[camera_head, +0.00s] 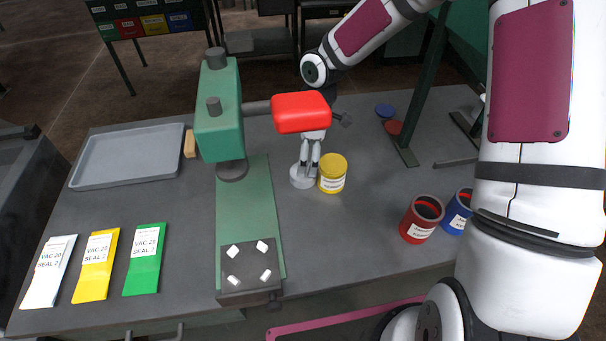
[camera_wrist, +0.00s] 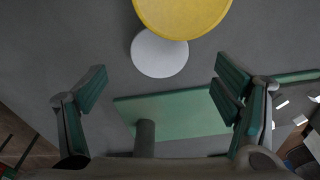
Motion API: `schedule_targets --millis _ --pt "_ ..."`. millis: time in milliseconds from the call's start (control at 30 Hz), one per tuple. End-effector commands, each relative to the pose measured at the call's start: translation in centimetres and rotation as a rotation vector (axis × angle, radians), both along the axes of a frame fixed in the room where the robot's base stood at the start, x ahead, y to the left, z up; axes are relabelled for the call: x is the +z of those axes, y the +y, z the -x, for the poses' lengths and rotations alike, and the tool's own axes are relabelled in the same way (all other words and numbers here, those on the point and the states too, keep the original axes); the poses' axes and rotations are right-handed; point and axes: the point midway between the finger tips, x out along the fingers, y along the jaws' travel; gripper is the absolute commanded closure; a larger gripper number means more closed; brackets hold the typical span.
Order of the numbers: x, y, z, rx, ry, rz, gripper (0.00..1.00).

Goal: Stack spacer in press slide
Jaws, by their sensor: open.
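A short light grey round piece, seemingly the spacer (camera_head: 301,179), stands upright on the bench, beside a yellow labelled canister (camera_head: 332,177). The grey piece (camera_wrist: 159,56) and the yellow top (camera_wrist: 188,10) also show in the wrist view, where the yellow top overlaps the grey disc's edge. My gripper (camera_head: 308,162) is just above and by the grey piece, pointing down. In the wrist view its fingers (camera_wrist: 160,88) are spread wide with nothing between them. The press slide (camera_head: 245,283), a dark plate with several white pads, sits at the near end of the green press base (camera_head: 247,205).
A grey tray (camera_head: 128,158) and several bags (camera_head: 97,263) lie left. Red (camera_head: 418,222) and blue (camera_head: 457,212) cups stand right. The front middle bench is clear.

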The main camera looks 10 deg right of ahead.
Motion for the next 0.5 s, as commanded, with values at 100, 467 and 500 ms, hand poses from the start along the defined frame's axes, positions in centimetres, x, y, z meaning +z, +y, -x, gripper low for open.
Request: schedule_targets --millis 100,467,500 --pt "-0.7 0.1 0.0 0.000 0.002 0.000 0.17" --pt "-5.0 0.7 -0.1 0.000 0.003 0.000 0.17" --pt "-5.3 0.8 -0.2 0.000 0.001 0.000 0.17"
